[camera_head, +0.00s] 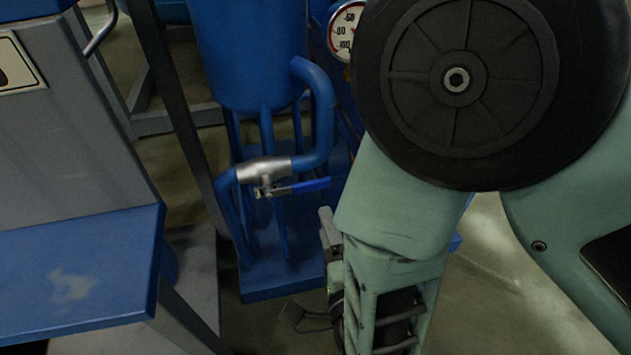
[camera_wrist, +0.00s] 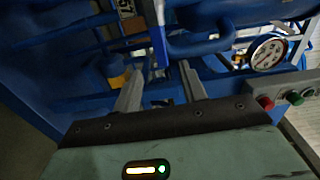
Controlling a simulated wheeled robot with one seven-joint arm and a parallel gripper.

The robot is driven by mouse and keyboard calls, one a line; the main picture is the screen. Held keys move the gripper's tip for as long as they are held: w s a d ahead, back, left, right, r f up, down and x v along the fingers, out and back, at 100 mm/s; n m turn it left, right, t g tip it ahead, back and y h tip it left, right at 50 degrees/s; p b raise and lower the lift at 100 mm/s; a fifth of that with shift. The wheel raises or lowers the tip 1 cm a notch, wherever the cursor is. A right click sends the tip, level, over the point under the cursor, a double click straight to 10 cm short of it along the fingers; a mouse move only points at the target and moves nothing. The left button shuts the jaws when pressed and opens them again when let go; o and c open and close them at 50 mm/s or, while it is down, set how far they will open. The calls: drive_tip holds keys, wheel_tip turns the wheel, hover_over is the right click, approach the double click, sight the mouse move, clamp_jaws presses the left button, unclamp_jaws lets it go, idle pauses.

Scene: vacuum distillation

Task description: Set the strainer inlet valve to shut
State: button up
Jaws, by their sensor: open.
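A silver ball valve (camera_head: 263,170) sits in a blue pipe below a blue vessel in the head view. Its blue lever (camera_head: 302,186) points right, roughly in line with the valve body. No label confirms which valve it is. In the wrist view my gripper (camera_wrist: 162,68) is open, its two grey fingers apart with nothing clasped. A bright blue bar (camera_wrist: 158,45) stands just beyond the fingertips; it may be the lever, but I cannot tell for sure. In the head view my arm fills the right side, and the fingertips cannot be made out clearly.
A pressure gauge (camera_head: 345,30) is beside the blue vessel (camera_head: 248,50); a gauge (camera_wrist: 268,53) also shows in the wrist view. Red (camera_wrist: 265,103) and green (camera_wrist: 293,97) buttons sit on a grey panel at right. A blue-topped bench (camera_head: 80,270) stands at left.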

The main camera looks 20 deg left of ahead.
sight(314, 187)
drive_tip(key=b+x, duration=0.2)
drive_tip(key=x, duration=0.8)
drive_tip(key=shift+w+a, duration=0.25)
drive_tip(key=shift+a, duration=0.05)
clamp_jaws()
